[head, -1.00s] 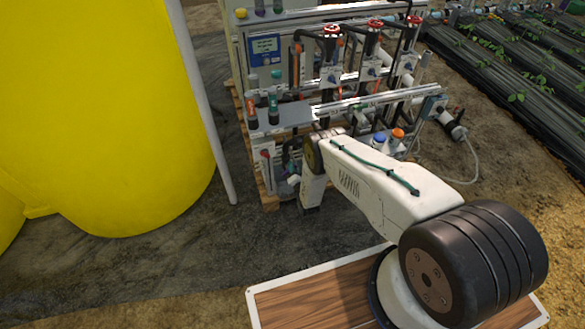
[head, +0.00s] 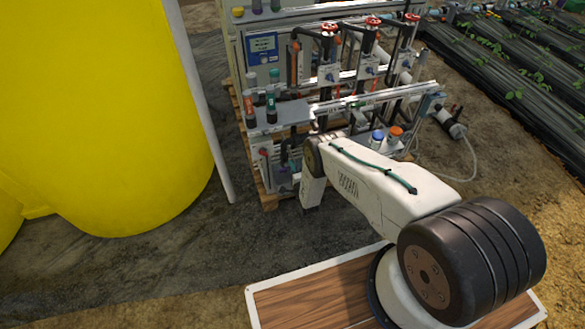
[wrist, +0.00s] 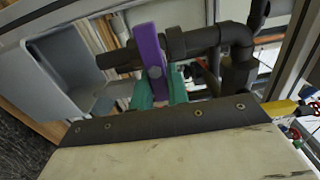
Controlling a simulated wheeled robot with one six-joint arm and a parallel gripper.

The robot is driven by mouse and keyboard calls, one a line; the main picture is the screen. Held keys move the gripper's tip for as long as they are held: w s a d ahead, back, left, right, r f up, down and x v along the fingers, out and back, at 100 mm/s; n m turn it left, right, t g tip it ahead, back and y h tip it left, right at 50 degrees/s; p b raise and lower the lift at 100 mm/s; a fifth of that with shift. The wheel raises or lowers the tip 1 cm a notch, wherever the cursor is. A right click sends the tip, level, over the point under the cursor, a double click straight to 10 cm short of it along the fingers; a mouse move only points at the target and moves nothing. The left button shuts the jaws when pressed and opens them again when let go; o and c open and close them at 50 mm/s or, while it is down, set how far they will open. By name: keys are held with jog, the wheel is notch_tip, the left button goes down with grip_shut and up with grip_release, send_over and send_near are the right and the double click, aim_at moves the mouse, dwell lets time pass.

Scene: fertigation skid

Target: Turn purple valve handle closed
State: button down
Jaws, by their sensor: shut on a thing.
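The purple valve handle (wrist: 150,50) shows in the wrist view as a flat bar lying across a dark grey pipe (wrist: 196,42), at a steep angle to it. My gripper (wrist: 159,90) has two green fingertips, one on each side of the handle's near end, and is shut on it. The handle's far end sticks out beyond the pipe. In the head view my arm reaches to the low left end of the skid; the fingers and most of the valve there are hidden or too small to make out.
A grey tray-like box (wrist: 62,65) is left of the handle in the wrist view. The skid's rails and red-topped valves (head: 371,24) stand behind my arm. A large yellow tank (head: 100,110) is at the left, with bare ground between.

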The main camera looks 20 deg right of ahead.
dwell(0.4)
jog(key=c, duration=1.4)
grip_release()
jog(key=shift+o, duration=0.2)
jog(key=shift+s, duration=0.1)
jog(key=s, duration=0.7)
jog(key=shift+s, duration=0.35)
